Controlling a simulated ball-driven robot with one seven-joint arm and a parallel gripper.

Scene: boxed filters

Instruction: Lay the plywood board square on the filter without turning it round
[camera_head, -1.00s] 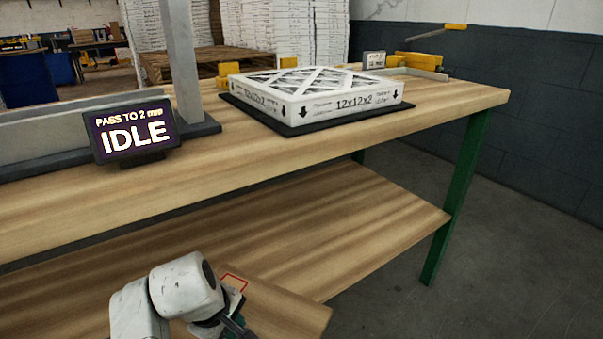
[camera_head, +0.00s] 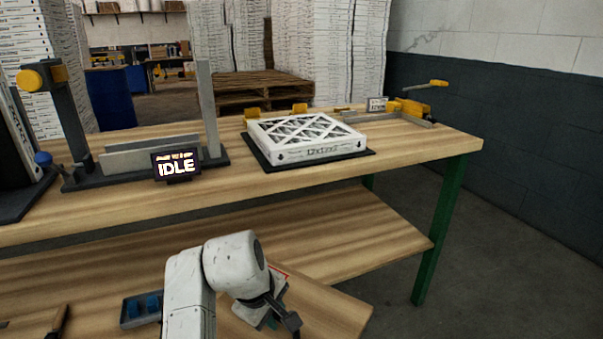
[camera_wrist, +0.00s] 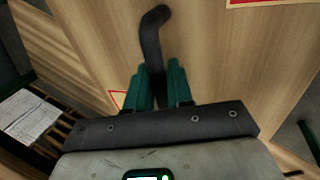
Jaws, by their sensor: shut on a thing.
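The filter (camera_head: 322,152) is a flat white box marked 12x12x2 with a crossed lattice top. It lies on a dark mat (camera_head: 262,160) on the bench, and its top is bare. The plywood board (camera_head: 335,310) is low in front of the bench, partly hidden by my arm. In the wrist view the board (camera_wrist: 225,60) fills much of the picture, with a red-bordered label at the top right. My gripper (camera_wrist: 160,82) has green fingers shut on the board's dark bent handle (camera_wrist: 151,40). In the head view my gripper (camera_head: 280,312) is apart from the filter, below it.
The bench (camera_head: 420,150) has a lower shelf (camera_head: 350,225) close to the board. A display reading IDLE (camera_head: 176,166) and a grey upright fixture (camera_head: 210,110) stand left of the filter. Yellow blocks (camera_head: 300,108) sit behind it. A yellow clamp (camera_head: 410,107) is to the right.

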